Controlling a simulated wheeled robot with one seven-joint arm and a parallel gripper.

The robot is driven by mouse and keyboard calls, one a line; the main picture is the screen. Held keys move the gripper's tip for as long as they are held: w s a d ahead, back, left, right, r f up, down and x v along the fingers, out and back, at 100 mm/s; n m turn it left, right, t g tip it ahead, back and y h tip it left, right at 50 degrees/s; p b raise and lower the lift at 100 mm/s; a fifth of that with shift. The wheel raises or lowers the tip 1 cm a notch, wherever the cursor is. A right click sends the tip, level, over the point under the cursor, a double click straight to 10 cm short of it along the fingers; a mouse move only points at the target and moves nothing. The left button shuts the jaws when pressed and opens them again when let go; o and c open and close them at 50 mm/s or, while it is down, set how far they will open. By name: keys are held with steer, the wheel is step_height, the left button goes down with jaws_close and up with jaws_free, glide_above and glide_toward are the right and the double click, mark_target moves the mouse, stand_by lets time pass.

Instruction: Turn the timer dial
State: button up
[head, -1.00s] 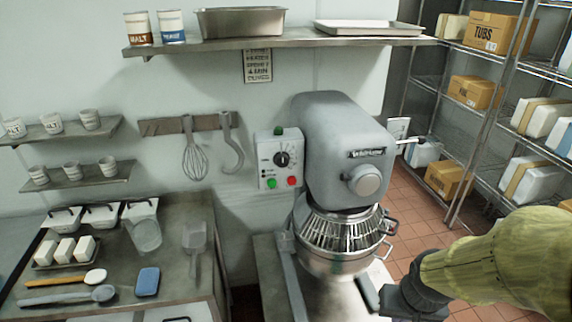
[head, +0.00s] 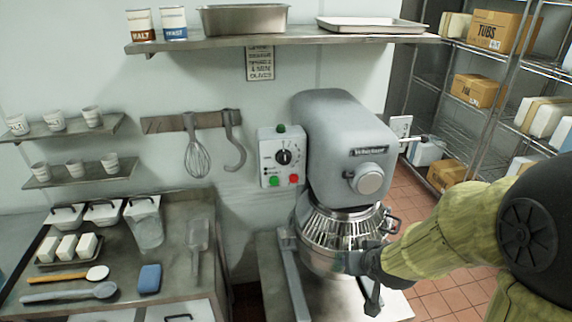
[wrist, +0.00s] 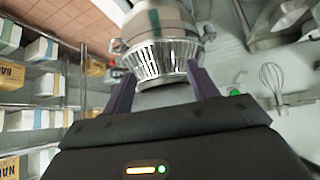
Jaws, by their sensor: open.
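The timer dial (head: 284,157) is a black round knob on a pale control box (head: 281,156) on the wall, left of the mixer. Green and red buttons sit below the dial, and a green knob is on top of the box. My gripper (head: 358,278) is in front of the mixer bowl, low and to the right of the dial, well apart from it. In the wrist view my gripper (wrist: 162,88) has its two dark fingers spread, with nothing held between them. The wire guard shows beyond the fingers. I cannot make out the dial in the wrist view.
The large grey mixer (head: 345,150) with its wire guard (head: 338,228) stands just right of the control box. A whisk (head: 198,155) and a dough hook (head: 234,145) hang left of the box. A shelf (head: 290,42) runs above. The wall below the box looks clear.

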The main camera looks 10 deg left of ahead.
mark_target(285, 160)
steer(key=w+a+r+n+t+y, duration=0.1)
steer(key=w+a+r+t, duration=0.3)
steer(key=a, duration=0.4)
steer(key=w+a+r+n+t+y, duration=0.1)
steer(key=w+a+r+t+y, duration=0.2)
steer(key=a, duration=0.5)
steer(key=shift+w+r+t+y, duration=0.4)
steer(key=shift+r+t+y, duration=0.25)
steer(key=shift+t, duration=0.25)
steer(key=shift+w+a, duration=0.1)
steer(key=p+x, duration=0.7)
steer(key=x, duration=0.9)
steer(key=shift+r+p, duration=0.1)
steer(key=shift+p, duration=0.25)
steer(key=shift+w+a, duration=0.2)
steer(key=shift+w, duration=0.35)
